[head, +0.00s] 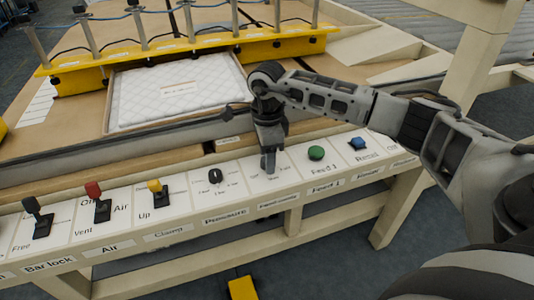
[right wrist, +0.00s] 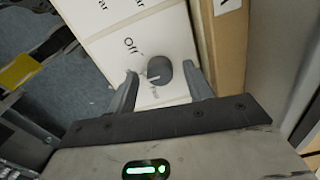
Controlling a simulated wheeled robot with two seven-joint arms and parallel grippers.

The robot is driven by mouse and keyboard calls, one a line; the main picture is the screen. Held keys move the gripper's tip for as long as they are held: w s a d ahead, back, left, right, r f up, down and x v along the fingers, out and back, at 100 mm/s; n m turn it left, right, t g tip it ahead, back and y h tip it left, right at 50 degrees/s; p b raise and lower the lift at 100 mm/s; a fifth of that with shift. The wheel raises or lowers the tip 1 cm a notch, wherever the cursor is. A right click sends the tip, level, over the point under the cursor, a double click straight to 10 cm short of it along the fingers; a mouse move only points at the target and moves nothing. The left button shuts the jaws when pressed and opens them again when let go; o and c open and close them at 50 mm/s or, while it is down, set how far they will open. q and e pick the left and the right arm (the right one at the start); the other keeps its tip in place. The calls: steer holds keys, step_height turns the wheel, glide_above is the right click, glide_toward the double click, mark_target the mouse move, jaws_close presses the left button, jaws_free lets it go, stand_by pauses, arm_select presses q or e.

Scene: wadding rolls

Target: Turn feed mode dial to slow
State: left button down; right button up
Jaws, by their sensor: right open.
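My right gripper (head: 268,165) points down at the control panel, over the plate between the black-knob plate and the green button. In the right wrist view, its two open fingers (right wrist: 162,88) stand on either side of a dark round dial (right wrist: 160,72). The dial has a pale pointer line toward the left of that picture. "Off" is printed beside it; its other position labels are not readable. Gaps show between fingers and dial, and contact cannot be told. In the head view the gripper hides this dial. My left gripper is not in view.
The panel (head: 130,222) also carries a black knob (head: 215,175), a green button (head: 316,153), a blue button (head: 357,143), and black, red and yellow levers (head: 155,187) at left. Behind are a quilted white pad (head: 180,90) and a yellow bar (head: 200,50) with metal posts.

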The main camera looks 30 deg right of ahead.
step_height(320, 180, up, 16)
stand_by(0.4)
stand_by(0.4)
